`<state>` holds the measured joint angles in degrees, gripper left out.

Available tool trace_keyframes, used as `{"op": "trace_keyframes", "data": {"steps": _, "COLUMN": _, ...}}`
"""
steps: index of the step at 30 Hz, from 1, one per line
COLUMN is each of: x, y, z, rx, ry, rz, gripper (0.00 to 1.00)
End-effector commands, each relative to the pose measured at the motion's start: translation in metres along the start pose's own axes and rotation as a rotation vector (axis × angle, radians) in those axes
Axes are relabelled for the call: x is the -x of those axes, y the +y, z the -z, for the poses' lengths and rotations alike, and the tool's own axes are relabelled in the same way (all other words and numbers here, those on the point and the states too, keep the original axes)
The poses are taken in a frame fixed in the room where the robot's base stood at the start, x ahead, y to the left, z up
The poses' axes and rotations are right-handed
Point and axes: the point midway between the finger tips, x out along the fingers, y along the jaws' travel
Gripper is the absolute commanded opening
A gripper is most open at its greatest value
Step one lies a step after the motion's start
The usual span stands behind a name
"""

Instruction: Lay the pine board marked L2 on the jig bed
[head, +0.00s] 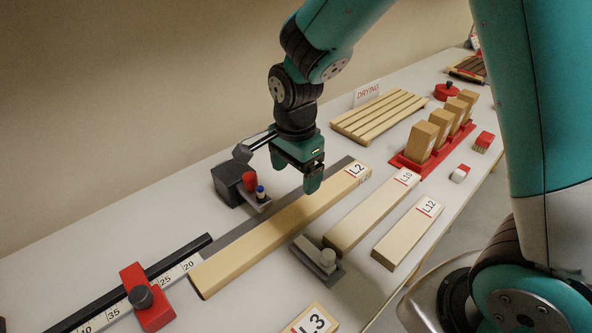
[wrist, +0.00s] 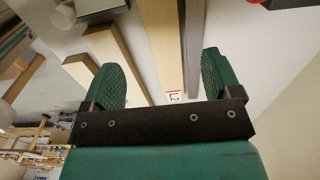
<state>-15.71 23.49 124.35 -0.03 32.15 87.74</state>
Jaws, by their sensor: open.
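The pine board marked L2 (head: 275,228) lies flat and lengthwise along the grey jig bed (head: 328,172), with a bare strip of the bed showing on its far side. How much of the bed is under the board is hidden. My gripper (head: 298,178) is above the labelled end of the board, fingers pointing down, open and apart from it. In the wrist view, the L2 board (wrist: 163,45) runs between the two open fingers of my gripper (wrist: 162,78), its label near the palm bar. The grey strip of the bed (wrist: 195,45) is beside it.
A dark block with red and blue knobs (head: 228,184) stands behind the bed. A ruler with a red stop (head: 148,300) is front left. A grey clamp (head: 318,258), boards L10 (head: 370,215) and L12 (head: 408,235) lie nearer. The drying rack (head: 380,115) is behind.

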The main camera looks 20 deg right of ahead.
Motion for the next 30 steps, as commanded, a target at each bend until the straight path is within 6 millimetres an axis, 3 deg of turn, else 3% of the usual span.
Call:
{"op": "trace_keyframes", "data": {"steps": 5, "x": 0.026, "y": 0.012, "z": -0.011, "rx": 0.173, "ry": -0.036, "rz": 0.025, "gripper": 0.84}}
{"op": "trace_keyframes", "data": {"steps": 8, "x": 0.055, "y": 0.035, "z": -0.029, "rx": 0.475, "ry": -0.087, "rz": 0.075, "gripper": 0.84}}
{"op": "trace_keyframes", "data": {"steps": 12, "x": 0.095, "y": 0.083, "z": -0.059, "rx": 1.012, "ry": -0.145, "rz": 0.186, "gripper": 0.84}}
{"op": "trace_keyframes", "data": {"steps": 18, "x": 0.124, "y": 0.141, "z": -0.090, "rx": 1.624, "ry": -0.148, "rz": 0.341, "gripper": 0.84}}
{"op": "trace_keyframes", "data": {"steps": 23, "x": 0.131, "y": 0.161, "z": -0.100, "rx": 1.833, "ry": -0.135, "rz": 0.397, "gripper": 0.84}}
{"op": "trace_keyframes", "data": {"steps": 30, "x": 0.131, "y": 0.163, "z": -0.101, "rx": 1.855, "ry": -0.134, "rz": 0.402, "gripper": 0.84}}
